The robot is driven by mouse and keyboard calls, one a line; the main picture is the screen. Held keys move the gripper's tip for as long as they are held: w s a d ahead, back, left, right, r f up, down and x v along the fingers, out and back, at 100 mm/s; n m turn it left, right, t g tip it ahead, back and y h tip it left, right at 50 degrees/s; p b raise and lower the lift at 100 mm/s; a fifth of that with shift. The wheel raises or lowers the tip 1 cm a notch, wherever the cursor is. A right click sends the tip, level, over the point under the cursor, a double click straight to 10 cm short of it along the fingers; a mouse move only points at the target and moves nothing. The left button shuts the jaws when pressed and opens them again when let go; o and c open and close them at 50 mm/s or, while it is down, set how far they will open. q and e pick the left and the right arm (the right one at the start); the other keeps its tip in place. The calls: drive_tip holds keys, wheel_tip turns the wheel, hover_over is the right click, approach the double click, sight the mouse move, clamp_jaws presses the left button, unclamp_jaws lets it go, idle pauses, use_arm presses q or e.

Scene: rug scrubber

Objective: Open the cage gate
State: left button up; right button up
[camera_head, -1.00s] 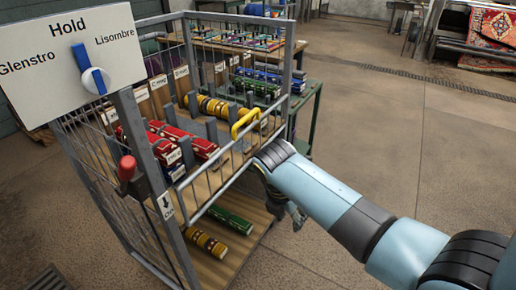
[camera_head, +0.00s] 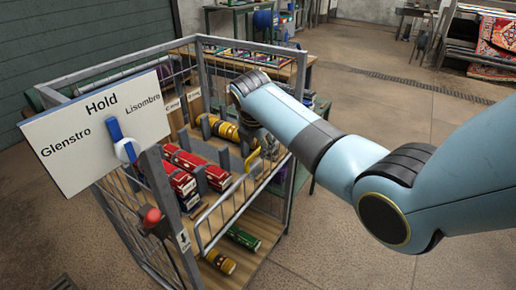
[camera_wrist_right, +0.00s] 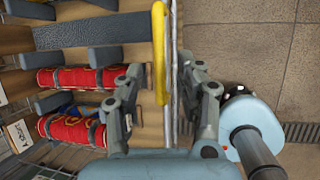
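The cage (camera_head: 197,65) is a grey metal frame with mesh sides. Its low front gate (camera_head: 222,213) has a grey top rail and a yellow handle (camera_head: 252,160), and it looks closed. My right gripper (camera_head: 265,143) is at the handle, partly hidden by its own arm. In the right wrist view, the open fingers (camera_wrist_right: 162,68) are on either side of the yellow handle (camera_wrist_right: 160,45), with gaps left. A red knob (camera_head: 152,217) sits on the near post above a small arrow label. My left gripper is not in view.
A sign (camera_head: 80,150) reading Hold, Glenstro and Lisombro, with a blue lever (camera_head: 119,136), stands at the near corner. Red rolls (camera_head: 184,163) and yellow rolls (camera_head: 222,130) lie inside the cage. A workbench stands behind. The floor at right is open.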

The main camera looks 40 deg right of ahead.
drive_tip(key=shift+x, duration=1)
drive_tip(key=shift+c, duration=0.4)
clamp_jaws()
